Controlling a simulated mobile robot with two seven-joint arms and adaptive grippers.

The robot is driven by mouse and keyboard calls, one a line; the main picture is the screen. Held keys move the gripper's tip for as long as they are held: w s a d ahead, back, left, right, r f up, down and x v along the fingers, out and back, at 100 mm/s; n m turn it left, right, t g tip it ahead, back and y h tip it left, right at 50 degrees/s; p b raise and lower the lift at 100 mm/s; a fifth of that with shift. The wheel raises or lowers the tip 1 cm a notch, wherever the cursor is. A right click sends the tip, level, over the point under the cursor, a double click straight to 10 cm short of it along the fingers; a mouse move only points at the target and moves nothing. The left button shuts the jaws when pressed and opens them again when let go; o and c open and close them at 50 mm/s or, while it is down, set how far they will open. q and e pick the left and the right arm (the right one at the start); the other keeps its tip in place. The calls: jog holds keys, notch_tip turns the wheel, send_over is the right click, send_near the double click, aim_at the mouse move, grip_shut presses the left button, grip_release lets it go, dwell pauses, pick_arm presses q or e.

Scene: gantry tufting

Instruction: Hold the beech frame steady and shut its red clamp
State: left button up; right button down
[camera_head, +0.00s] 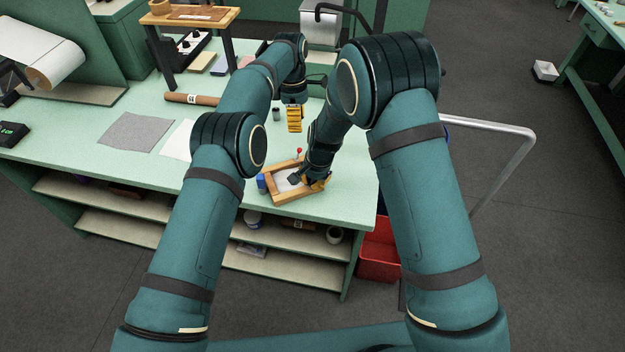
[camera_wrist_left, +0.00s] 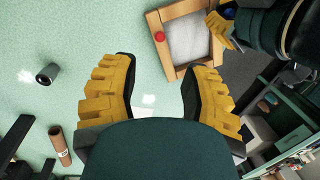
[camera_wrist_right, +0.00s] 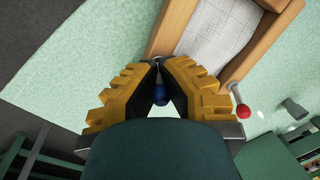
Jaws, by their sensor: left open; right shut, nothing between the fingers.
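The beech frame (camera_head: 290,198) lies on the bench near its front edge, with pale cloth inside; it also shows in the left wrist view (camera_wrist_left: 185,17) and the right wrist view (camera_wrist_right: 256,48). The red clamp knob (camera_head: 299,151) stands on a lever at the frame's far side and shows in both wrist views (camera_wrist_left: 160,36) (camera_wrist_right: 243,111). My left gripper (camera_head: 295,126) is open and empty above the bench, beyond the clamp. My right gripper (camera_wrist_right: 168,66) is shut and empty, low at the frame's wood; I cannot tell whether it touches.
A small blue item (camera_head: 261,183) is beside the frame, and blue shows between my right fingers. A grey cloth (camera_head: 137,132) lies left. A red bin (camera_head: 380,255) stands below the bench's right end.

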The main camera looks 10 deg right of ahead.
pick_arm(q)
jog(key=shift+o, duration=0.3)
jog(key=shift+m, duration=0.3)
grip_shut()
jog(key=s+d+m+h, duration=0.1)
jog(key=m, duration=1)
jog(key=s+d+m+t+h, duration=0.1)
jog(key=m, duration=1.1)
jog(key=s+d+m+h, duration=0.1)
jog(key=m, duration=1.1)
jog(key=shift+d+r+h, duration=0.15)
jog(key=shift+r+h, duration=0.1)
jog(key=shift+h, duration=0.05)
